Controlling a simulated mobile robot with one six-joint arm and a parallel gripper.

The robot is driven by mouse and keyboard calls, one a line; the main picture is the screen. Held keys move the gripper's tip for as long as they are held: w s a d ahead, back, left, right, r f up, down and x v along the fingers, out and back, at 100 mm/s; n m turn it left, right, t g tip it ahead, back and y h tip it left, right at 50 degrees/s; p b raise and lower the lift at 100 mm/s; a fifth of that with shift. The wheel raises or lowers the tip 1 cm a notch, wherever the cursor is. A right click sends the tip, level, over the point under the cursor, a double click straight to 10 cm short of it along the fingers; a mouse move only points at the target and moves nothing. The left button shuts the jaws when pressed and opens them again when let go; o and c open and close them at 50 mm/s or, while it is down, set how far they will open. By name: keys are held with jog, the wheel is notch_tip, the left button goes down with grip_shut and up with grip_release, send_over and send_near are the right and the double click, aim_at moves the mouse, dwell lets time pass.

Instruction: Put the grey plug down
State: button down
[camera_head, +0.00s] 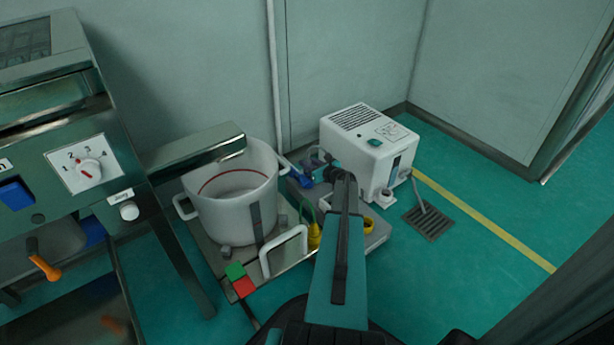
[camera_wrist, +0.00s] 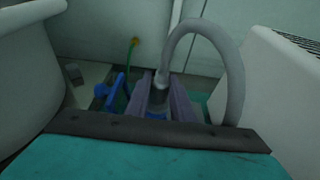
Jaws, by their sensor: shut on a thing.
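The grey plug (camera_wrist: 160,82) is at the end of a thick grey hose (camera_wrist: 236,78) in the wrist view. My gripper (camera_wrist: 163,92) is shut on the plug, with one purple-grey finger on each side of it. The hose arches up from the plug and bends down on the right beside the white unit. Something blue shows below the plug between the fingers; I cannot tell whether they touch. In the head view my gripper (camera_head: 318,165) is between the white pot and the white unit, and my arm hides part of the area below it.
A blue-handled part (camera_wrist: 113,92) is close left of the fingers. The white pot (camera_head: 235,205) stands left, the white vented unit (camera_head: 362,150) right. A yellow part (camera_head: 314,235) and a yellow ring (camera_head: 368,226) are near my arm. Floor around the drain grate (camera_head: 428,219) is mostly clear.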

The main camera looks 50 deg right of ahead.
jog(key=shift+f, duration=0.1)
jog(key=shift+f+b, duration=1.2)
jog(key=shift+f, duration=1.3)
jog(key=shift+f, duration=0.3)
jog(key=c, duration=1.5)
grip_release()
jog(key=shift+c, duration=0.2)
jog(key=shift+r, duration=0.15)
